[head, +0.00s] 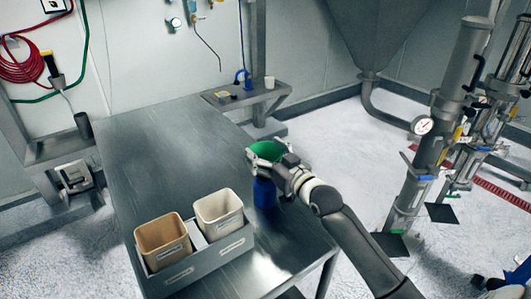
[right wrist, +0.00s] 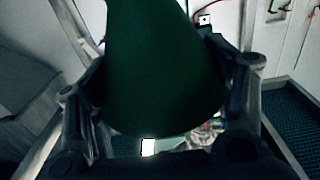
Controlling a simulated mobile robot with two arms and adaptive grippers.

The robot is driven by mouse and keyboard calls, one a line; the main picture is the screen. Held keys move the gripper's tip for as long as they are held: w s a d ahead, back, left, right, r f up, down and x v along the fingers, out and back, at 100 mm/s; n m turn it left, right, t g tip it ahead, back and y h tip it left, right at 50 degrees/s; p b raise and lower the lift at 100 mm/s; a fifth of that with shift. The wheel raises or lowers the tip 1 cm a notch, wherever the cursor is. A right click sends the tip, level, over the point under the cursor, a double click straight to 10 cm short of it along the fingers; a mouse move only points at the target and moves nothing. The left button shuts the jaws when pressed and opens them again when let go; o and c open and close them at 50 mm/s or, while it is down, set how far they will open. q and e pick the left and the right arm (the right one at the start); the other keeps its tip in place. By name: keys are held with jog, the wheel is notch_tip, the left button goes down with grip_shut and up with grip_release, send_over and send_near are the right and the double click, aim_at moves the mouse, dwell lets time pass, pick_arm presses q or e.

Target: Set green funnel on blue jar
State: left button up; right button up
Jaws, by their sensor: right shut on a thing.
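The green funnel (head: 266,150) is in the head view near the right edge of the metal table. My right gripper (head: 265,155) is shut on it, with the fingers on its sides. The blue jar (head: 264,193) stands upright on the table directly below the funnel in the picture. The gripper hides the join, so I cannot tell whether the funnel touches the jar. In the right wrist view the funnel (right wrist: 163,75) is a large dark green shape between the fingers. The jar cannot be made out there. My left gripper is not in view.
A grey caddy (head: 208,262) at the table's front holds a tan bin (head: 163,243) and a white bin (head: 218,214). The long metal table (head: 165,150) is clear behind them. A small shelf (head: 245,98) with a cup is at the back. Gauged pipework (head: 425,160) stands at right.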

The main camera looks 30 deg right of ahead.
jog(key=shift+f, duration=0.5)
jog(key=shift+r, duration=0.1)
jog(key=shift+r+p, duration=0.6)
jog(key=shift+r, duration=0.1)
dwell(0.4)
dwell(0.4)
jog(key=shift+f+b, duration=0.3)
jog(key=shift+f, duration=0.55)
dwell(0.4)
jog(key=o, duration=0.7)
